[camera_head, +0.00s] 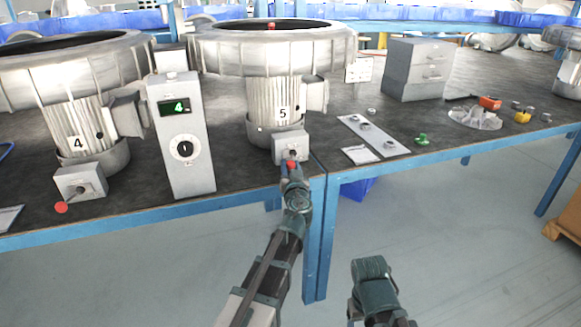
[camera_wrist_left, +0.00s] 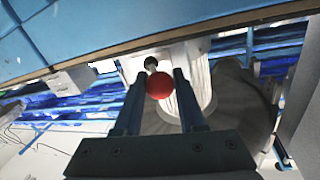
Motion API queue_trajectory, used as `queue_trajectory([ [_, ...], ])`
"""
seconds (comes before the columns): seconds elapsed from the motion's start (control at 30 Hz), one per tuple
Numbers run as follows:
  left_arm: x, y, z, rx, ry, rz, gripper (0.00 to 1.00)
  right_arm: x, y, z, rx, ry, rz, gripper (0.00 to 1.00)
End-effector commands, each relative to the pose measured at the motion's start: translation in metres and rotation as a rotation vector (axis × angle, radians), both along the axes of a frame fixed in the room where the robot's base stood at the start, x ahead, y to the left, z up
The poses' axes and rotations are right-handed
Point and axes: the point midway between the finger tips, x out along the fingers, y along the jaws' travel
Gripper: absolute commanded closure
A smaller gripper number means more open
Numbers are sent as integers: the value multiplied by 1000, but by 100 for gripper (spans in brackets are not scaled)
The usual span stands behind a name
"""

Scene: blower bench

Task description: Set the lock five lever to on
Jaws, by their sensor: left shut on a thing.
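The blower marked 5 (camera_head: 268,105) stands mid-bench with a grey lock box (camera_head: 290,146) low on its front. The lock five lever ends in a red knob (camera_head: 291,164), just below the box. My left gripper (camera_head: 292,170) is at the knob. In the left wrist view, the red knob (camera_wrist_left: 160,86) sits between the two fingers of the left gripper (camera_wrist_left: 157,80), shut on it. The lever's shaft is mostly hidden, so I cannot tell its exact angle. My right arm shows at the bottom, but its fingers do not.
Blower 4 (camera_head: 80,130) with its own red-knobbed lever (camera_head: 61,207) stands left. A grey control box (camera_head: 182,135) with a green display reading 4 stands between the blowers. A plate with knobs (camera_head: 372,136) and a grey drawer cabinet (camera_head: 418,68) lie to the right.

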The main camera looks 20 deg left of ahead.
Motion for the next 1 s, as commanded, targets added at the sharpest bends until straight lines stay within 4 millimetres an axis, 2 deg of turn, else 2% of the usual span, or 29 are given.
queue_trajectory([
  [0.73, 0, -1, 0, 0, 0, 1, 100, 0, 0, 0, 0, 0, 0, 27],
  [1.0, 3, -9, 0, 0, 1, 80, 100, 0, 0, 0, 0, 0, 0, 27],
])
